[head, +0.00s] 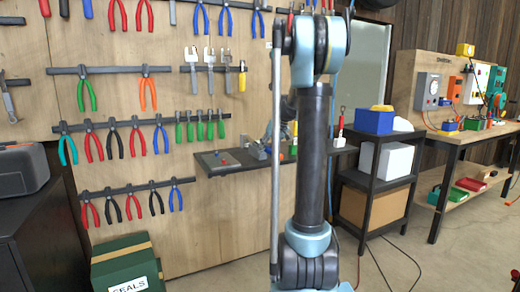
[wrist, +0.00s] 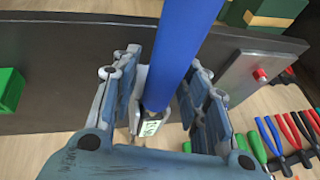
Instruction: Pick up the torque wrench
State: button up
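In the wrist view a long blue bar (wrist: 178,55), probably the torque wrench's handle, runs from the top edge down between the fingers of my gripper (wrist: 165,85). A grey part and a small pale label with dark marks (wrist: 151,127) show by its lower end. One finger stands on each side of the bar. I cannot tell whether the pads press on it. In the head view my arm stands in front of the dark shelf (head: 222,160) and hides most of my gripper. I cannot make out the wrench clearly there.
In the wrist view a green block (wrist: 9,90) and a grey plate with a red knob (wrist: 245,78) are on the dark surface. Pliers hang on the wooden wall (head: 180,225). A black stand (head: 395,135) is right of my arm. A green SEALS box (head: 125,265) is low left.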

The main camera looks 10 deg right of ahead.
grip_shut()
jog(key=shift+r, duration=0.1)
